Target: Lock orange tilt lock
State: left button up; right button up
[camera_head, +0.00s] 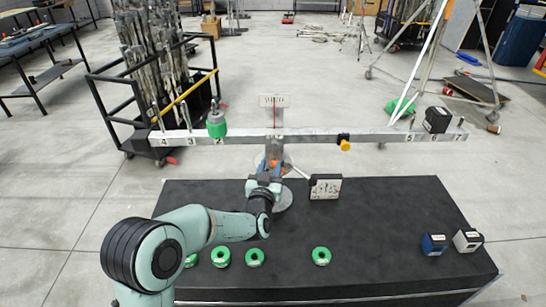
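A grey balance beam (300,137) with numbered positions spans the scene, borne at its middle by a post on the black table. A small patch of orange, likely the orange tilt lock (274,163), shows just below the beam at the post. It is mostly hidden by my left gripper. My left arm comes in from the lower left, and my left gripper (267,176) is at the post, right at the orange part. Its fingers are too small and covered to tell whether they are open or touching the lock. My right gripper is not in view.
A green-bottomed weight (216,125) is on the beam's left half and a dark block (437,119) near its right end. A white gauge box (325,187), several green rings (321,256), a blue block (434,244) and a white-and-black block (467,240) rest on the black table (390,215).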

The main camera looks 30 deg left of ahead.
aim_at(274, 153)
pick_arm(q)
jog(key=shift+x, duration=2.7)
grip_shut()
